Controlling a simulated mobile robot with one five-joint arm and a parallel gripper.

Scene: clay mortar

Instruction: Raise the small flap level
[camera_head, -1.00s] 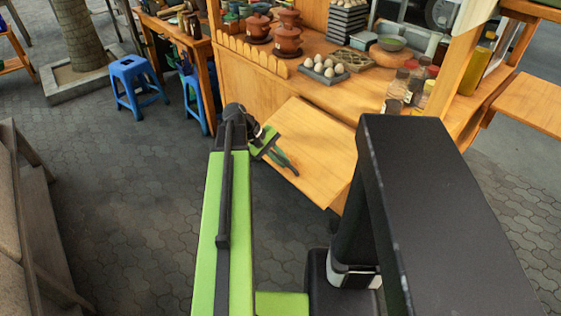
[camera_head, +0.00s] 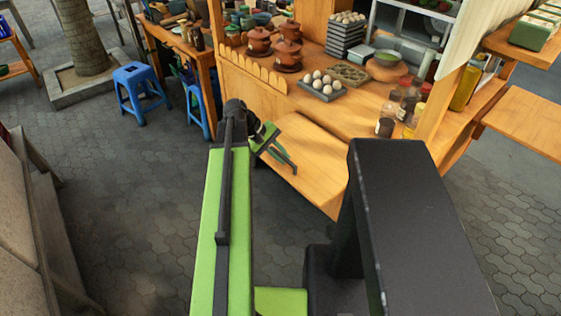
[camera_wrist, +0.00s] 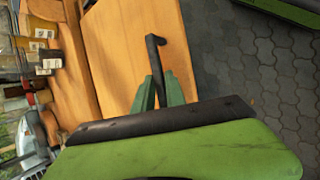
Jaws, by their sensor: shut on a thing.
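The small flap (camera_head: 318,160) is a light wooden panel at the near side of the stall counter (camera_head: 345,115). It slopes down from the counter toward me. In the wrist view the flap (camera_wrist: 118,60) fills the middle, with grey paving past its edge. My gripper (camera_head: 287,163) is at the flap's outer left edge. In the wrist view its green fingers (camera_wrist: 158,92) are shut on a dark bent bar (camera_wrist: 153,58), which looks like a handle at the flap's edge. Where the bar joins the flap is hard to tell.
Eggs on a tray (camera_head: 322,85), clay pots (camera_head: 287,52) and bottles (camera_head: 400,105) stand on the counter. A second wooden flap (camera_head: 525,125) is at the right. A blue stool (camera_head: 138,88) is at the left. The paving (camera_head: 120,200) left of my arm is clear.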

